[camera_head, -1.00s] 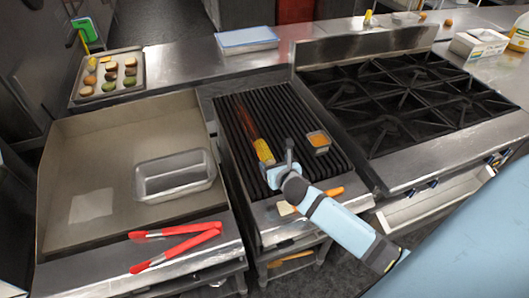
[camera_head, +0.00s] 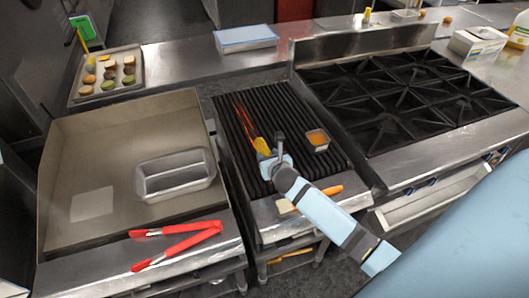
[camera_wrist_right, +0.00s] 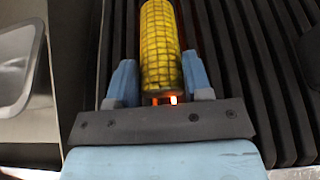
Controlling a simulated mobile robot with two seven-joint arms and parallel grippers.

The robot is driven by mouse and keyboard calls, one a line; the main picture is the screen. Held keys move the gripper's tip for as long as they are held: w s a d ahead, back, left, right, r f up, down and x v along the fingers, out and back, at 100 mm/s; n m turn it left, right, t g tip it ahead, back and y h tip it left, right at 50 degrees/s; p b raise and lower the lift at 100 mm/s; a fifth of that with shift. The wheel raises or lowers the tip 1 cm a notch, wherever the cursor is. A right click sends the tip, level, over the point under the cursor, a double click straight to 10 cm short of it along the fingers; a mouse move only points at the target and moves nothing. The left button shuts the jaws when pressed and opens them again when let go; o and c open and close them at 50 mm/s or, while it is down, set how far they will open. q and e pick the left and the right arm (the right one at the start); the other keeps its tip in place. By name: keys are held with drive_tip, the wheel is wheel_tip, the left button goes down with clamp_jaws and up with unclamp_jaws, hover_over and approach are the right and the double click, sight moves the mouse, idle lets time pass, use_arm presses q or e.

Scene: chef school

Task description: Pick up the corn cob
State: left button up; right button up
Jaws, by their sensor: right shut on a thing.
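The yellow corn cob (camera_head: 261,145) is at the middle of the black grill (camera_head: 287,125). My right gripper (camera_head: 268,157) is at the cob's near end. In the right wrist view the cob (camera_wrist_right: 160,45) lies lengthwise between the two blue fingers of my right gripper (camera_wrist_right: 160,85), which are shut on its near end. Grill bars show on both sides of it. I cannot tell whether the cob touches the bars. My left gripper is not in view.
A small square orange-filled dish (camera_head: 318,139) sits on the grill to the right. A metal loaf pan (camera_head: 174,176) stands on the griddle to the left. Red tongs (camera_head: 178,243) lie at the griddle's front edge.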

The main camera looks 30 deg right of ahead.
drive_tip(key=shift+r, duration=0.15)
wheel_tip(320, 180, up, 20)
idle(0.4)
